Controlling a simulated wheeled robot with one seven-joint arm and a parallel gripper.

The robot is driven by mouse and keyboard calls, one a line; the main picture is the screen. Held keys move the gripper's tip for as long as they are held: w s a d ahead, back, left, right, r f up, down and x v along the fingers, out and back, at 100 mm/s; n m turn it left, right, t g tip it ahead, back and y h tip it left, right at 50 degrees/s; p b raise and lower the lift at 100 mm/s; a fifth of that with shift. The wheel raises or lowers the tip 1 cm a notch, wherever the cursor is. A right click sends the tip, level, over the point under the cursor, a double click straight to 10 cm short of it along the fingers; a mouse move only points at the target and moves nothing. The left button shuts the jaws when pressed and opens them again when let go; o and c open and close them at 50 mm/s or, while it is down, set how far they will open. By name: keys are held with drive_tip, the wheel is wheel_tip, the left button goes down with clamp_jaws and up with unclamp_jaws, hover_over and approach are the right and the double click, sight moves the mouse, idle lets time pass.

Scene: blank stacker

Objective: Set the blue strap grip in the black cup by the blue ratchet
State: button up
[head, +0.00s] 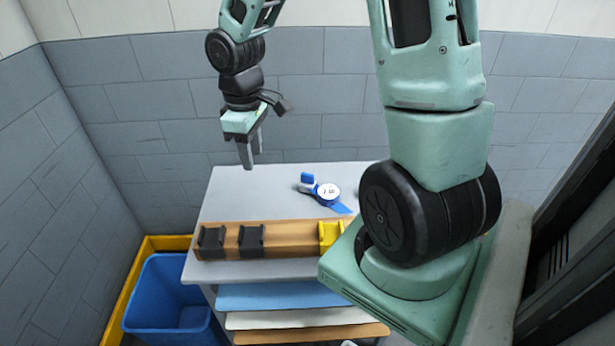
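A blue tool with a round white marked face and a blue strap (327,193) lies flat on the grey tabletop (230,190), towards the back. It looks like the blue strap grip. A wooden rail in front of it carries two black cups, a left one (212,241) and a right one (251,239), and a yellow one (329,233). Both black cups look empty. I cannot make out a separate blue ratchet; my arm hides the rail's right part. My gripper (252,160) points down above the table's back left, left of the blue tool, open and empty.
The wooden rail (290,239) runs along the table's front edge. Coloured shelves or sheets (270,297) sit below the tabletop. A blue bin (165,295) stands on the floor at left, by a yellow edge (125,290). Grey walls enclose the back and left. The tabletop's back left is clear.

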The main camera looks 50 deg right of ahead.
drive_tip(key=s+d+m+p, duration=0.1)
drive_tip(key=d+p, duration=0.1)
drive_tip(key=d, duration=1.5)
hover_over(308, 174)
drive_tip(key=f, duration=1.2)
drive_tip(key=shift+a+f, duration=0.35)
drive_tip(key=shift+f, duration=0.05)
drive_tip(key=shift+w+d+f+p, duration=0.1)
drive_tip(key=shift+f+p, duration=0.15)
drive_tip(key=shift+f, duration=0.6)
drive_tip(key=shift+s+d+f+p, duration=0.15)
drive_tip(key=shift+f+p, duration=0.1)
drive_tip(key=shift+f, duration=0.65)
drive_tip(key=shift+w+d+f+p, duration=0.15)
drive_tip(key=shift+f+p, duration=0.1)
drive_tip(key=shift+f, duration=0.6)
drive_tip(key=shift+c, duration=0.4)
clamp_jaws()
